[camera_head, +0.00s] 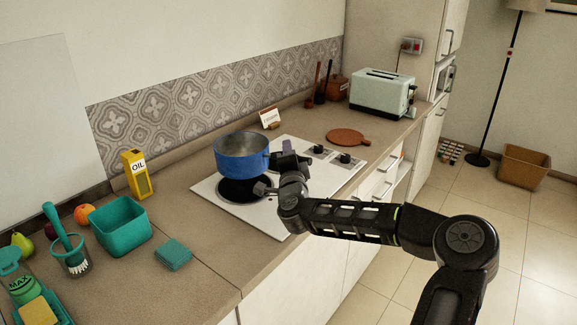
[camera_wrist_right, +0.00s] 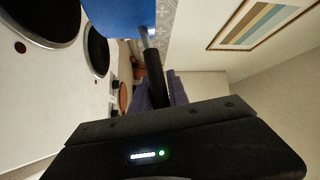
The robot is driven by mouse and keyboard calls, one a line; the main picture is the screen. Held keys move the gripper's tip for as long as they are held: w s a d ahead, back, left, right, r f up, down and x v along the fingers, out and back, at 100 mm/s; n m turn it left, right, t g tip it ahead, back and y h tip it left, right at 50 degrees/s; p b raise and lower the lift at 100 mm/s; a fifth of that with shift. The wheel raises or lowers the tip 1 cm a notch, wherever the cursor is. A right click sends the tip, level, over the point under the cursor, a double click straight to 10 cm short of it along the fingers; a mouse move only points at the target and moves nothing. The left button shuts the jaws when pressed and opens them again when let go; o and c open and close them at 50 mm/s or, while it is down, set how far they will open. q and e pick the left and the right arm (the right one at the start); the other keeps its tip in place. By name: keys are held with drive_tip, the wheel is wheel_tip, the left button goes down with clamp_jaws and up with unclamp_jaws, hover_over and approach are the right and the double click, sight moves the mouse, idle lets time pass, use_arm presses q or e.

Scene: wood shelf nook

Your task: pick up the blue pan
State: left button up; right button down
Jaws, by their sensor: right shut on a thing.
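The blue pan (camera_head: 241,158) is over the front-left part of the white cooktop (camera_head: 225,208), above a dark burner (camera_head: 243,192). It looks level and appears raised a little off the burner. My right gripper (camera_head: 284,162) is at the pan's right side, shut on its handle. In the right wrist view the pan's blue side (camera_wrist_right: 122,14) shows at the top, and its dark handle (camera_wrist_right: 154,78) runs down between the purplish fingers (camera_wrist_right: 166,92). The fingertips are partly hidden in the head view. My left gripper is out of view.
A round wooden board (camera_head: 347,138) and a mint toaster (camera_head: 382,92) stand farther right on the counter. A small sign (camera_head: 269,118) is behind the pan. A yellow oil box (camera_head: 137,174) and a teal bin (camera_head: 121,228) are to the left.

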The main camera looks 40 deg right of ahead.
drive_tip(key=shift+r, duration=1.65)
drive_tip(key=shift+f, duration=0.1)
